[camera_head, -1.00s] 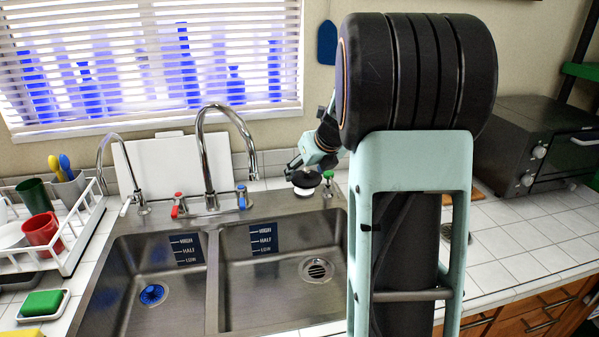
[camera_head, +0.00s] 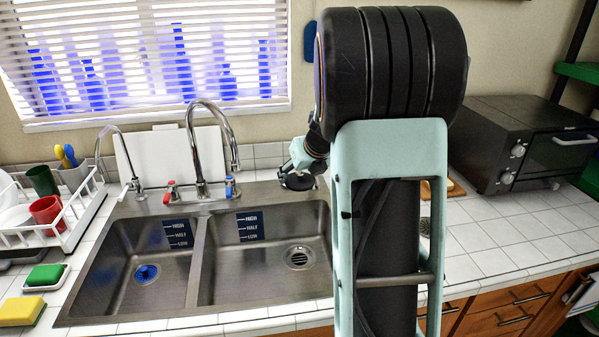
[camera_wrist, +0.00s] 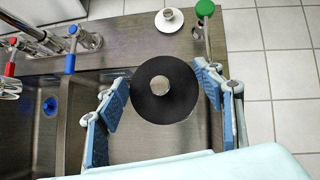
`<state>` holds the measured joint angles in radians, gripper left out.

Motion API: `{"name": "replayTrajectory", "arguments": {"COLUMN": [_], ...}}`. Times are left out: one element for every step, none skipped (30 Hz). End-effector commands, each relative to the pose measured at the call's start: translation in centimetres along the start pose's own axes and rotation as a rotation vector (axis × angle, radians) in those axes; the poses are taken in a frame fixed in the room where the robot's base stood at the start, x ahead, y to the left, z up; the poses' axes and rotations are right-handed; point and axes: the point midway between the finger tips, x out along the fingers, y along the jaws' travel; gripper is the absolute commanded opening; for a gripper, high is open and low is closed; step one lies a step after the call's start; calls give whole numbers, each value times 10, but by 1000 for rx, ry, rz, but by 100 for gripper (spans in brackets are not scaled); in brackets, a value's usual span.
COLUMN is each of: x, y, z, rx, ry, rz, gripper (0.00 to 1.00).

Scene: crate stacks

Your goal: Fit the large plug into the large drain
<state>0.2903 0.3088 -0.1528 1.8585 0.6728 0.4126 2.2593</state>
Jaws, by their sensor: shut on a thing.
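The large plug (camera_wrist: 147,105) is a wide black disc with a silver knob, seen from above in the wrist view. My gripper (camera_wrist: 163,92) is shut on it, with blue finger pads at its left and right sides. In the head view the plug (camera_head: 298,183) is held by the back right corner of the sink, beside the right basin. The large drain (camera_head: 299,258) is a round silver grate in the floor of the right basin. It does not show in the wrist view. The plug is apart from the drain.
A small white disc with a knob (camera_wrist: 170,19) sits on the sink deck behind the plug. A green-topped tap handle (camera_wrist: 205,9) stands close to the right finger. The tall faucet (camera_head: 214,140) rises left of my gripper. A blue drain (camera_head: 146,273) is in the left basin.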

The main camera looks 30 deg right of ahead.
Motion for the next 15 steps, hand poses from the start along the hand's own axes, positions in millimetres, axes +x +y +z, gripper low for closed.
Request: {"name": "replayTrajectory", "arguments": {"x": [3,4,7,9,12,15,18,21,24,27,30,34,36,39,42], "y": [0,0,0,0,0,0,0,0,0,0,0,0,0,0,0], "z": [-2,-4,-6,-7,-9,-12,-14,-16,-20,-22,-24,-26,-29,-31,-33], "rx": [0,0,0,0,0,0,0,0,0,-1,-1,-1,-1,-1,-1], "ry": [0,0,0,0,0,0,0,0,0,0,0,0,0,0,-1], "rz": [0,0,0,0,0,0,0,0,0,0,0,0,0,0,0], "gripper": [37,37,37,37,37,37,37,37,37,37,37,37,37,37,37]}}
